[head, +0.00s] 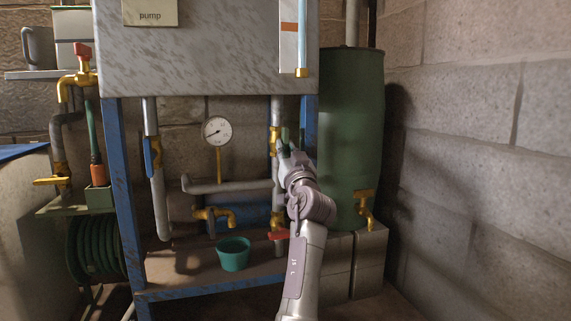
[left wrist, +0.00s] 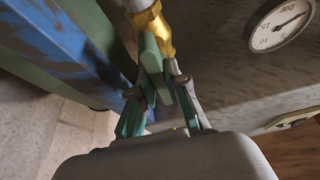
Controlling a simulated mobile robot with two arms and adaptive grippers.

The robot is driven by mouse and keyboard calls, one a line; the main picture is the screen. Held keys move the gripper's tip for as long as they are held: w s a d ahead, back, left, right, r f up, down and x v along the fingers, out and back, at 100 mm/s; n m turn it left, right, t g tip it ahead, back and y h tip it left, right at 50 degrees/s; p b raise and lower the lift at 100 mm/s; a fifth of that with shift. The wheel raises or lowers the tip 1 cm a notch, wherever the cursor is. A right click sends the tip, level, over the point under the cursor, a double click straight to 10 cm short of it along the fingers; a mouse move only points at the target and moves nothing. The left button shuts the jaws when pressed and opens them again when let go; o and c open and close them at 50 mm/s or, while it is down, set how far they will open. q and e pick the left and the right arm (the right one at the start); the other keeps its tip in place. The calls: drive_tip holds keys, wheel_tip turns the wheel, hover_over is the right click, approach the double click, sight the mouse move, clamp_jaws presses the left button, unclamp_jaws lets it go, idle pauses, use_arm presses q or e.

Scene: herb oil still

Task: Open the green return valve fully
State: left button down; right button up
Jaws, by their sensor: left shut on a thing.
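The green return valve has a brass body (head: 274,140) on the right vertical pipe under the grey tank. Its green handle (head: 285,134) shows only as a small piece above my gripper in the head view. In the left wrist view the green handle (left wrist: 153,62) stands beside the brass body (left wrist: 154,32) and runs down between my fingertips. My left gripper (head: 288,150) is shut on this handle; it also shows in the left wrist view (left wrist: 168,95). The fingers hide part of the handle, so its exact angle to the pipe is unclear. My right gripper is not in view.
A pressure gauge (head: 217,131) stands left of the valve. A blue-handled valve (head: 153,156) sits on the left pipe, and a red handle (head: 279,235) lies below my gripper. A blue post (head: 310,125) and green drum (head: 350,130) are close on the right. A teal bucket (head: 234,254) stands below.

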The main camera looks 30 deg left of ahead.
use_arm(q)
drive_tip(key=shift+d+f+n+g+y+b, duration=0.1)
drive_tip(key=shift+n+g+y+b, duration=0.3)
drive_tip(key=shift+n, duration=0.5)
drive_tip(key=c, duration=1.2)
unclamp_jaws()
drive_tip(key=v, duration=1.2)
